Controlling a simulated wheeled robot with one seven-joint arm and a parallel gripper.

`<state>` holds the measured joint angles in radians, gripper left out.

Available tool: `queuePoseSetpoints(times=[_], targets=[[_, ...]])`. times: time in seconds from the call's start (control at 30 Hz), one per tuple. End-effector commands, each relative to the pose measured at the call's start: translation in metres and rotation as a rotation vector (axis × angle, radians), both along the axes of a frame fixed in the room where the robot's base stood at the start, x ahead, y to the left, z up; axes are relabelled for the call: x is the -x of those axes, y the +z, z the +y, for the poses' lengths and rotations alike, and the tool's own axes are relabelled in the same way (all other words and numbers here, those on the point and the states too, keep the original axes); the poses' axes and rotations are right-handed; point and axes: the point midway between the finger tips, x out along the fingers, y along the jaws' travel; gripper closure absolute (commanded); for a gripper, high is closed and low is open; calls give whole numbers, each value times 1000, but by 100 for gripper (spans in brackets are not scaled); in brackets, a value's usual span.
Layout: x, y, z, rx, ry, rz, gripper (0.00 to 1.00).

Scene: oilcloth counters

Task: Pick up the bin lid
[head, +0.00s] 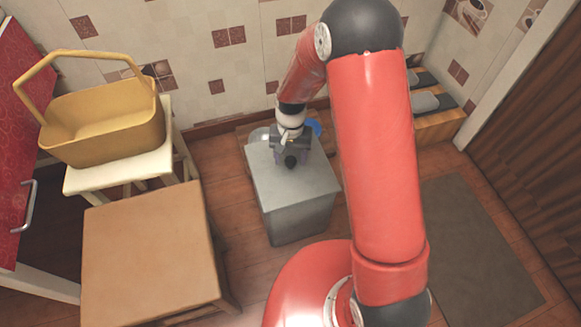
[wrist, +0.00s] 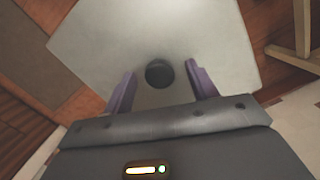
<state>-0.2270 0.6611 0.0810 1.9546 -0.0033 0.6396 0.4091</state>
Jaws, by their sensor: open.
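The bin lid (head: 310,181) is a flat grey square top on a grey bin (head: 301,218) that stands on the floor. In the wrist view the lid (wrist: 195,28) fills the middle, with a dark round knob (wrist: 159,73) near its centre. My gripper (head: 290,158) is over the lid at the knob. In the wrist view my gripper (wrist: 161,85) has its two purple fingers spread apart, one on each side of the knob, with gaps between. The fingers look close to the lid, but I cannot tell whether they touch it.
A yellow basket (head: 105,125) sits on a cream stool (head: 120,171) at left. A brown stool (head: 145,250) stands in front of it. A blue item (head: 314,127) is behind the bin. A grey mat (head: 470,245) lies at right.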

Motion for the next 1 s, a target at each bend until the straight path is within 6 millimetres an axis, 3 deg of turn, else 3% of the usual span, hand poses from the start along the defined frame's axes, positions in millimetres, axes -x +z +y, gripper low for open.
queuePoseSetpoints(times=[0.2,0.63,1.0], targets=[[0,0,0,0,0,-1,44],[0,0,0,0,0,-1,100],[-1,3,0,-1,0,-2,100]])
